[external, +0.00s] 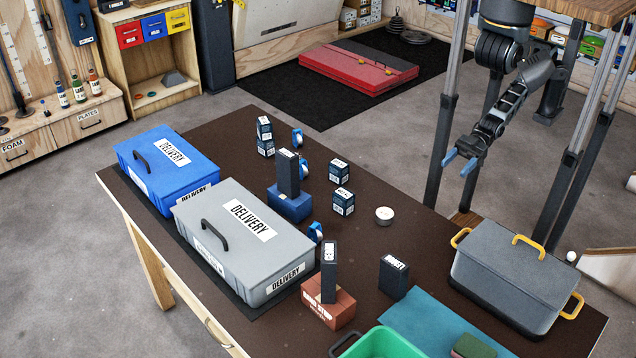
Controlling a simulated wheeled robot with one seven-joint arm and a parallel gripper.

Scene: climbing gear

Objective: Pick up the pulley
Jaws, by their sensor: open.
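My gripper (459,162) has blue fingertips and hangs open and empty in the upper right, by the far right side of the dark table (240,135). No thing is clearly recognisable as the pulley. Three small blue rounded items stand on the table: one beside the stacked small boxes (297,138), one behind the dark upright box (304,169), and one by the grey bin's right end (315,232). They are too small and partly hidden to tell whether one is a pulley. My gripper is well apart from all three.
A blue lidded bin (190,180) and a grey lidded bin (265,255) fill the table's left. Small dark boxes (343,202) and a white roll (384,213) stand mid-table. A grey pot (510,280), a teal mat (410,308) and a green tub (385,345) are at right and front.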

